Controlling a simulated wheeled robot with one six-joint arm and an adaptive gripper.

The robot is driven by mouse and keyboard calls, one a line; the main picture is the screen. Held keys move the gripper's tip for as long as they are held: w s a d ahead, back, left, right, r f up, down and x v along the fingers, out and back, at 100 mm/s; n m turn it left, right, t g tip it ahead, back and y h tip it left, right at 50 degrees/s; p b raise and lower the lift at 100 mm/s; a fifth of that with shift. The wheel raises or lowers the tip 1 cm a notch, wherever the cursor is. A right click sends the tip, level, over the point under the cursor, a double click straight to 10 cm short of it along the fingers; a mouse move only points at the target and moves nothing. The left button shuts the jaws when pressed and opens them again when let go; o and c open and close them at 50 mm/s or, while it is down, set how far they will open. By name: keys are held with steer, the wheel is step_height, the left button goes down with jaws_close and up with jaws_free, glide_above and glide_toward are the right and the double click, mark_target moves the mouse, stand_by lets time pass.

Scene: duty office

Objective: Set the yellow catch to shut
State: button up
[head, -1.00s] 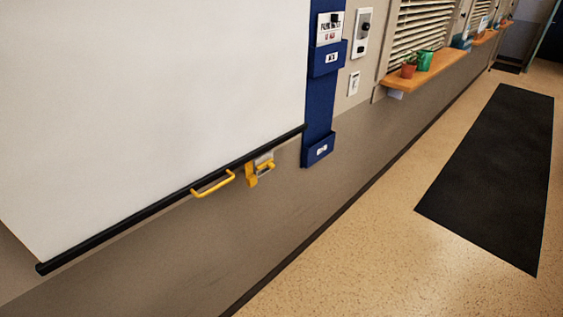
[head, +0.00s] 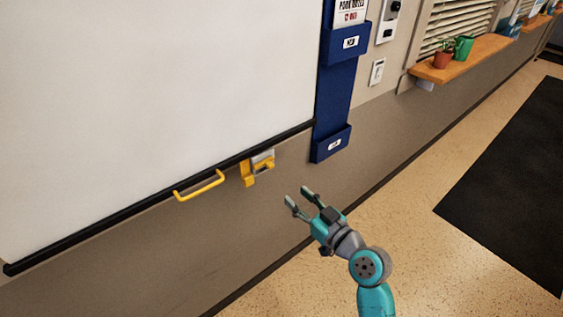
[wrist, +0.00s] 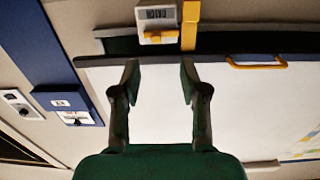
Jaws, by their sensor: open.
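The yellow catch (head: 249,174) is on the wall just below the black bottom bar of a white pull-down screen, on a small grey plate. In the wrist view the catch (wrist: 161,35) shows with a white label plate above it, and a yellow upright piece beside it. A yellow handle (head: 200,186) hangs from the bar to its left; it also shows in the wrist view (wrist: 257,63). My gripper (head: 299,200) is open and empty, to the right of the catch and a little lower, apart from it. Whether the catch is open or shut I cannot tell.
The white screen (head: 150,90) covers the wall at left. A blue panel with holders (head: 335,85) stands right of it. A wooden sill (head: 463,60) with pots is farther right. A black mat (head: 510,180) lies on the open floor.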

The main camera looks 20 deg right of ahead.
mark_target(272, 166)
steer(key=shift+n+y, duration=0.3)
steer(key=x, duration=0.4)
steer(key=r+x, duration=0.1)
steer(key=x, duration=0.3)
steer(key=d+x, duration=0.1)
steer(key=x, duration=0.3)
steer(key=shift+w+r, duration=0.15)
steer(key=shift+c, duration=0.3)
jaws_close()
